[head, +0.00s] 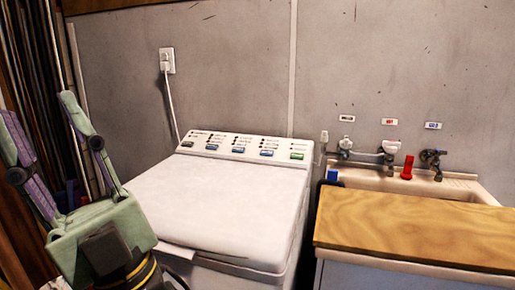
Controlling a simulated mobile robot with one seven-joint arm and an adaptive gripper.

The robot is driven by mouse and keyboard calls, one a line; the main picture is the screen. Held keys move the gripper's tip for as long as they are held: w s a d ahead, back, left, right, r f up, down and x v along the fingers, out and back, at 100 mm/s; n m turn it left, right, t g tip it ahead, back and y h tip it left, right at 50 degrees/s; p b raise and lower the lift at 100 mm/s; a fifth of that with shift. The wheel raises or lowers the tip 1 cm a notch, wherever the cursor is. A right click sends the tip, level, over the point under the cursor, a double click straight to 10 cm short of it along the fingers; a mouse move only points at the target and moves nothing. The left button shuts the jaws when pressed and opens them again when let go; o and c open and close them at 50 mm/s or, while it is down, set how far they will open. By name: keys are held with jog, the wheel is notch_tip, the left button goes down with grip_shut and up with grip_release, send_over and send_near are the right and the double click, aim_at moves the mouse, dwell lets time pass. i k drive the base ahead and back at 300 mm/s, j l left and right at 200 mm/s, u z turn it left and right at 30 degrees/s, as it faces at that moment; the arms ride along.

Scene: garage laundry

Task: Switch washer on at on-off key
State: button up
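The white top-loading washer (225,205) stands against the grey wall with its lid shut. Its sloped control panel (253,143) runs along the back edge and carries a row of several keys. A bright green key (297,156) is at the right end, a dark key (187,144) is at the left end, and bluish keys (239,150) lie between. The labels are too small to read, so I cannot tell which is the on-off key. My gripper (38,108) is at the left, its two fingers spread and empty, left of the washer and apart from the panel.
A wall outlet (168,60) has a white cord (171,105) dropping behind the washer. On the right is a sink (445,186) with taps (388,151), a red item (407,168) and a wooden board (415,230). Long poles (38,60) lean at the far left.

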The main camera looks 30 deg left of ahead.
aim_at(186, 144)
jog(key=u, duration=1.3)
